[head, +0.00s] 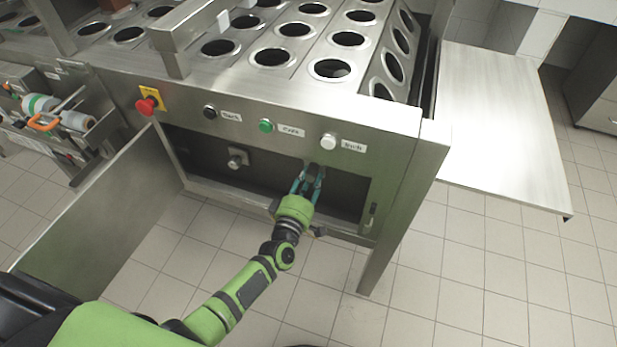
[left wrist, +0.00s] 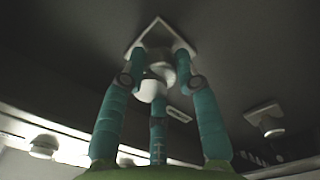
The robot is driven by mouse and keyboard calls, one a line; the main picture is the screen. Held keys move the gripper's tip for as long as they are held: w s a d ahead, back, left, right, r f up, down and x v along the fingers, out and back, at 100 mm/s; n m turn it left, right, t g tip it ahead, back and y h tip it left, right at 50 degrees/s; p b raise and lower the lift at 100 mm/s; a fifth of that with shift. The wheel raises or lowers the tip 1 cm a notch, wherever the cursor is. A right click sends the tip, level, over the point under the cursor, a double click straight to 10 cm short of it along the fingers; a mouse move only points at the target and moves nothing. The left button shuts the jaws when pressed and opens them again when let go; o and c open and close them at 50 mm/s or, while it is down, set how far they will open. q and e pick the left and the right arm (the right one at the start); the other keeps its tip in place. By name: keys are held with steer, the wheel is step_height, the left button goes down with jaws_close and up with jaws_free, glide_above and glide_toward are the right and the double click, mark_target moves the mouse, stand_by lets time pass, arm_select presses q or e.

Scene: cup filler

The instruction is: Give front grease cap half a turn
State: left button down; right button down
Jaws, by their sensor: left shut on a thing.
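My left gripper (head: 310,176) reaches into the open compartment under the button panel. Its teal fingers are shut around a grease cap, the nearer of the two caps in the head view. In the left wrist view the pale, rounded grease cap (left wrist: 152,88) sits between the fingers of the gripper (left wrist: 158,75), below a square mounting plate (left wrist: 148,36). The fingers hide part of it. The other grease cap (head: 236,160) is farther left on the compartment's back wall, untouched; a second square-plated cap shows in the left wrist view (left wrist: 270,126). My right gripper is out of view.
A compartment door (head: 105,215) stands open at the left. Above the opening are a red stop button (head: 147,105) and black (head: 210,112), green (head: 266,126) and white (head: 328,142) buttons. The machine's leg (head: 395,240) stands right of the arm. Tiled floor in front is clear.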

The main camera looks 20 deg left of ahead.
arm_select(q)
steer(key=m, duration=0.2)
steer(key=m+p, duration=0.1)
steer(key=m, duration=0.1)
steer(key=shift+d+r+m, duration=0.1)
steer(key=shift+d+m, duration=0.25)
steer(key=shift+m, duration=0.05)
steer(key=m, duration=0.3)
steer(key=shift+m+p, duration=0.3)
steer(key=shift+m, duration=0.1)
steer(key=m, duration=0.5)
steer(key=shift+s+a+f+p, duration=0.1)
steer(key=shift+f+p, duration=0.2)
steer(key=shift+f, duration=0.05)
steer(key=shift+a+f+m, duration=0.1)
steer(key=shift+m, duration=0.9)
steer(key=shift+s+a+f+m, duration=0.1)
steer(key=shift+m, duration=0.2)
steer(key=c, duration=0.9)
jaws_free()
steer(key=shift+a+r, duration=0.1)
steer(key=shift+r, duration=0.1)
